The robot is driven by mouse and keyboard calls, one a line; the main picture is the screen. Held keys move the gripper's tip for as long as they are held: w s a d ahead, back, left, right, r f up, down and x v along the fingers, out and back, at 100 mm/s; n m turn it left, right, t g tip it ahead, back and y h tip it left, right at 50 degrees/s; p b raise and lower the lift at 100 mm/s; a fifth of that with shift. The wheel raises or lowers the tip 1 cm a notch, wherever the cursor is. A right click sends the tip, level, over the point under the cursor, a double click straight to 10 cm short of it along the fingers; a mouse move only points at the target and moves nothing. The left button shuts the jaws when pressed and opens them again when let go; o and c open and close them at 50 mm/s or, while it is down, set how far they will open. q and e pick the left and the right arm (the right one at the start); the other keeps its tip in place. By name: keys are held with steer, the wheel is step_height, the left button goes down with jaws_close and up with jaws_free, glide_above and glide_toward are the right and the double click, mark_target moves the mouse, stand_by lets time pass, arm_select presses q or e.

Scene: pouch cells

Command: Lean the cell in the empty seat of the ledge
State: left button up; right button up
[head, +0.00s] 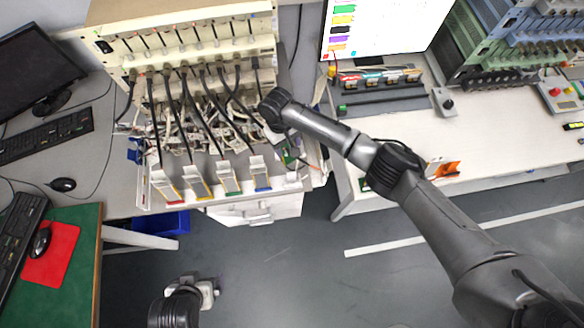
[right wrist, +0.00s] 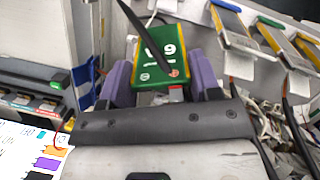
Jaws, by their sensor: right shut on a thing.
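My right gripper (right wrist: 165,82) is shut on a green cell (right wrist: 160,52) with a yellow edge and white print, gripped between its purple fingers. A black lead crosses in front of the cell. In the head view a small part of the cell (head: 290,155) shows below my right wrist, above the right end of the pale ledge (head: 291,185). Several cells lean along the ledge, with red, yellow, green and blue bands; the blue-banded one (head: 260,172) is nearest the bare right end. I cannot tell whether the held cell touches the ledge. My left gripper (head: 208,292) is low in the head view; its jaws are unclear.
A cream tester rack (head: 190,45) with hanging black leads stands behind the ledge, above a tangle of pale cables. A blue bin (head: 170,222) sits below. To the right are a screen (head: 375,30) and a dark tray (head: 380,95) on a white bench.

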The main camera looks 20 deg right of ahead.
mark_target(290, 160)
steer(key=shift+s+a+f+m, duration=0.1)
steer(key=shift+s+f+m, duration=0.1)
steer(key=shift+s+m, duration=0.7)
steer(key=shift+s, duration=0.05)
steer(key=shift+d+r+m+y, duration=0.15)
steer(key=shift+d+m+y, duration=0.15)
steer(key=shift+m, duration=0.2)
steer(key=shift+s+m, duration=0.2)
steer(key=shift+m, duration=0.5)
steer(key=shift+m+y, duration=0.3)
step_height(290, 160, down, 3)
steer(key=b, duration=0.3)
steer(key=shift+b, duration=0.3)
steer(key=shift+r, duration=0.1)
steer(key=shift+p, duration=0.7)
